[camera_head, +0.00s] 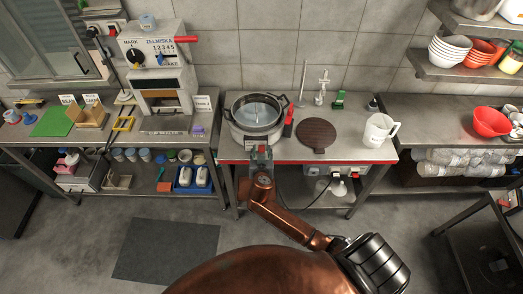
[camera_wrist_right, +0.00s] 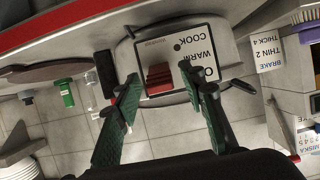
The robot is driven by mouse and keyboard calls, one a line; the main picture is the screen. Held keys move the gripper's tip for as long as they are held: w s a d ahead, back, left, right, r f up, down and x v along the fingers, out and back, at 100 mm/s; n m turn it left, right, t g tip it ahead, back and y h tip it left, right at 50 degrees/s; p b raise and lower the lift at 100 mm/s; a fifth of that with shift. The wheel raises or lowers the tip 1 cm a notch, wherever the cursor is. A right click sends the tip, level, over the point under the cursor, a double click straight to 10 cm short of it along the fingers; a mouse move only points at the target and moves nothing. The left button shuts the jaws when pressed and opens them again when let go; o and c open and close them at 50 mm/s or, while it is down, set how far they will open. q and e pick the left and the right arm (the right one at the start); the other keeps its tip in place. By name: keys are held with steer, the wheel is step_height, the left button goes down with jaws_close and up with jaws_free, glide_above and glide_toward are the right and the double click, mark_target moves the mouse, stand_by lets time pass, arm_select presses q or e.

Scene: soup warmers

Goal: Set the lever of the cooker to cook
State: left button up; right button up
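The cooker (camera_head: 257,117) is a round metal pot with a glass lid and dark handles, standing on the middle counter. In the right wrist view, which is turned over, its pale control panel (camera_wrist_right: 199,73) carries the words COOK and WARM and a third, partly hidden label. A red ribbed lever (camera_wrist_right: 160,77) sits on this panel; I cannot tell which label it is set to. My right gripper (camera_head: 261,155) is at the counter's front edge before the cooker. Its green-padded fingers (camera_wrist_right: 160,84) are open, spread to either side of the lever. My left gripper is not in view.
The middle counter has a red front edge (camera_head: 340,162). A dark round board (camera_head: 317,134) and a white pitcher (camera_head: 379,130) stand right of the cooker. A slicing machine (camera_head: 160,75) stands on the left counter. Red bowls (camera_head: 491,121) are on the right counter.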

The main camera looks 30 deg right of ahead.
steer(key=shift+w+d+f, duration=0.1)
steer(key=shift+w, duration=0.1)
jaws_close()
stand_by(0.4)
